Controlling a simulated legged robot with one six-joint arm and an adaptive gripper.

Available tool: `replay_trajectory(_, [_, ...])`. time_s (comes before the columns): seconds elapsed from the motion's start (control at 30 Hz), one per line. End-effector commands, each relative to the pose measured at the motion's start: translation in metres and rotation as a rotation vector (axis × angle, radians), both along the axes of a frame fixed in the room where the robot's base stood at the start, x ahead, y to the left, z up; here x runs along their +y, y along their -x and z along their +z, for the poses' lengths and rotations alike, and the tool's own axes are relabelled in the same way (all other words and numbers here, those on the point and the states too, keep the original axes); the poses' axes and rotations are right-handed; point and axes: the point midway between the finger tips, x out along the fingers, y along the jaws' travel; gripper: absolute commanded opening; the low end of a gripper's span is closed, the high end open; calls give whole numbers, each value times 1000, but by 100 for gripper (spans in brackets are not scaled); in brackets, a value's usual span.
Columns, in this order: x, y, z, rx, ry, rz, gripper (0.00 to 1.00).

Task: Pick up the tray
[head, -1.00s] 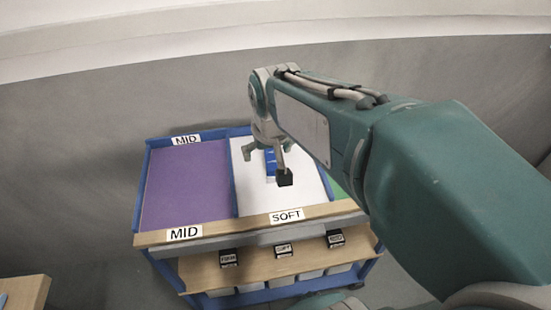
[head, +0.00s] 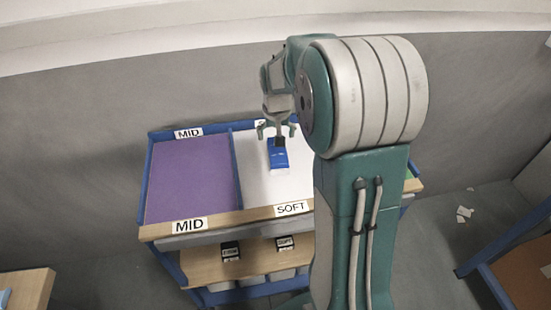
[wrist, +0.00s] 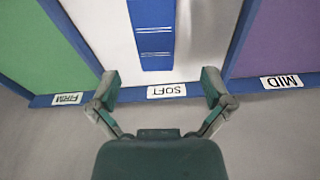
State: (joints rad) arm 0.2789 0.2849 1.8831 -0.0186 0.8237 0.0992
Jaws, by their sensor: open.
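A small blue object (head: 278,155) with white marks lies on the white section marked SOFT. It is the only tray-like item I see. In the wrist view it (wrist: 152,35) is a blue strip with thin white lines, ahead of my gripper and roughly between the lines of its fingers. My gripper (head: 278,131) is above the far part of the white section, close to the far end of the blue object. In the wrist view my gripper (wrist: 160,88) has its fingers wide apart with nothing between them. I cannot tell its exact height above the surface.
The white section (head: 252,178) lies beside a purple section (head: 188,180) marked MID, with a blue divider between. A green section (wrist: 45,45) marked FIRM is mostly hidden by my arm in the head view. Wall stands behind.

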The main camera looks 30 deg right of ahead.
Motion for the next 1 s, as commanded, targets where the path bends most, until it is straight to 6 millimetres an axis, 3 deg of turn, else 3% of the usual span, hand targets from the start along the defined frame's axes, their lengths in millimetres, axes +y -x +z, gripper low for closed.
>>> replay_trajectory(0.2, [-6, -4, -37, 5, -4, -2, 100])
replay_trajectory(0.47, [-5, -9, -59, 3, -1, -1, 100])
replay_trajectory(0.7, [-9, -18, -94, 3, -1, 0, 100])
replay_trajectory(1.0, [-10, -19, -100, 0, -1, -1, 100])
